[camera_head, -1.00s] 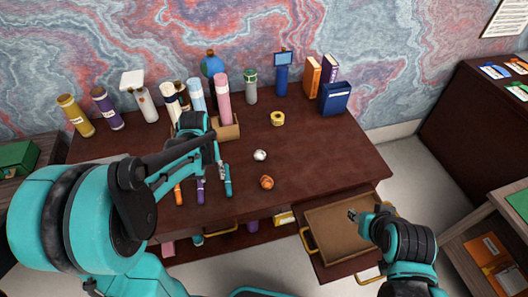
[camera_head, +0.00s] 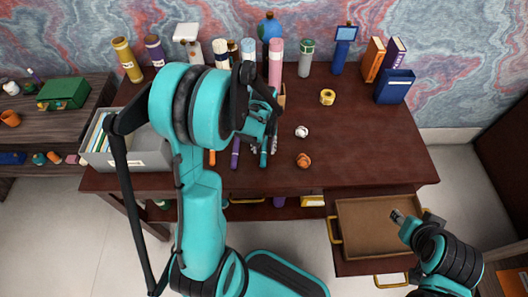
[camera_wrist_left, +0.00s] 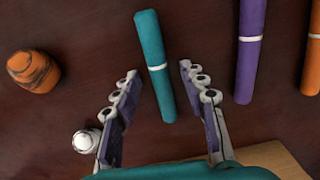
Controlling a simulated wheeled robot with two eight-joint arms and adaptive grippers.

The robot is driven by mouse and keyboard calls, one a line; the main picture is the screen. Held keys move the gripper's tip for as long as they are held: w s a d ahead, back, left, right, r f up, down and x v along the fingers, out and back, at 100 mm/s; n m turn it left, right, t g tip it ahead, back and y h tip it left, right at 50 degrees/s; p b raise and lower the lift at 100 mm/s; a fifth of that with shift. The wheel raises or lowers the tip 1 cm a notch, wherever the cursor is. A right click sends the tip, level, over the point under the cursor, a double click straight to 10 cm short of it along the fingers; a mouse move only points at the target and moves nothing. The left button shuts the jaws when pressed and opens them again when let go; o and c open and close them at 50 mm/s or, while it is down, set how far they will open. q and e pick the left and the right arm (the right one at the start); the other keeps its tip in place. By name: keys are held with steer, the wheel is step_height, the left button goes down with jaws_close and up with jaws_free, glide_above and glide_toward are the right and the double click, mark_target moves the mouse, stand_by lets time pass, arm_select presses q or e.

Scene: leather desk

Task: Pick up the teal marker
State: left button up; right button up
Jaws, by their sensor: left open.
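The teal marker (camera_head: 263,158) lies on the dark desk, partly hidden by my left gripper (camera_head: 264,140) in the head view. In the left wrist view the teal marker (camera_wrist_left: 157,75) lies lengthwise, its lower part between the two spread fingers of my left gripper (camera_wrist_left: 158,72). The fingers are open, with a gap on both sides of the marker; nothing is held. My right gripper (camera_head: 398,215) is over the open drawer at the lower right, too small to tell its jaw state.
A purple marker (camera_wrist_left: 250,50) and an orange marker (camera_wrist_left: 313,50) lie beside the teal one. Bottles stand along the back. A grey file box (camera_head: 140,155) is at the left.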

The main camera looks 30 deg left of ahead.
arm_select(q)
steer(key=shift+r, duration=0.1)
jaws_close()
steer(key=shift+r, duration=0.1)
